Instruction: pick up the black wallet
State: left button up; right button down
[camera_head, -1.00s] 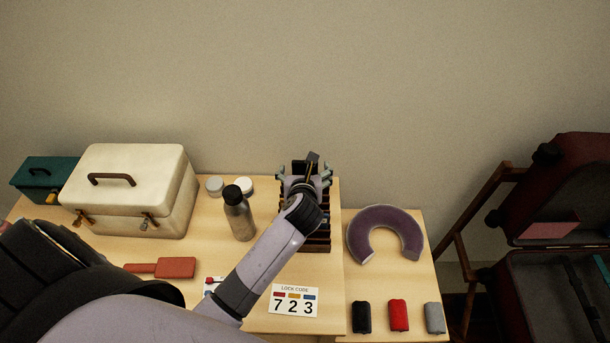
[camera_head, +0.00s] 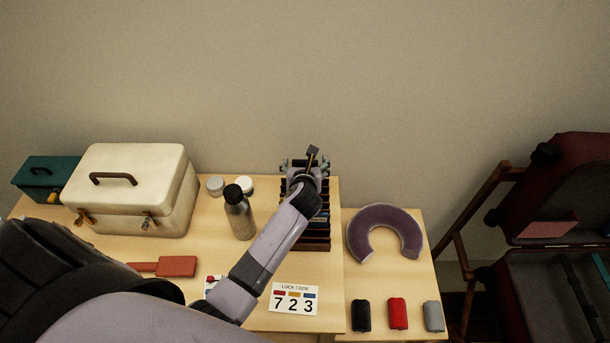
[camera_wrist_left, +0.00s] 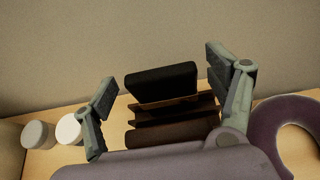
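The black wallet (camera_wrist_left: 160,82) stands upright at the back of a dark slotted rack (camera_wrist_left: 170,132) in the left wrist view. The rack (camera_head: 318,240) stands on the table in the head view, partly hidden by my left arm, and the wallet is mostly hidden there. My left gripper (camera_head: 304,168) is over the back of the rack. In the wrist view its fingers (camera_wrist_left: 162,72) are spread, one on each side of the wallet, with visible gaps and no contact showing. My right gripper is not in view.
A steel bottle (camera_head: 240,218) and white-lidded jars (camera_head: 215,185) stand left of the rack. A cream case (camera_head: 140,195) is further left. A purple neck pillow (camera_head: 372,222) lies to the right. A lock code card (camera_head: 295,300) lies in front. An open suitcase (camera_head: 550,260) is far right.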

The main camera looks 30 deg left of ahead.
pick_arm(q)
jog(key=c, duration=1.5)
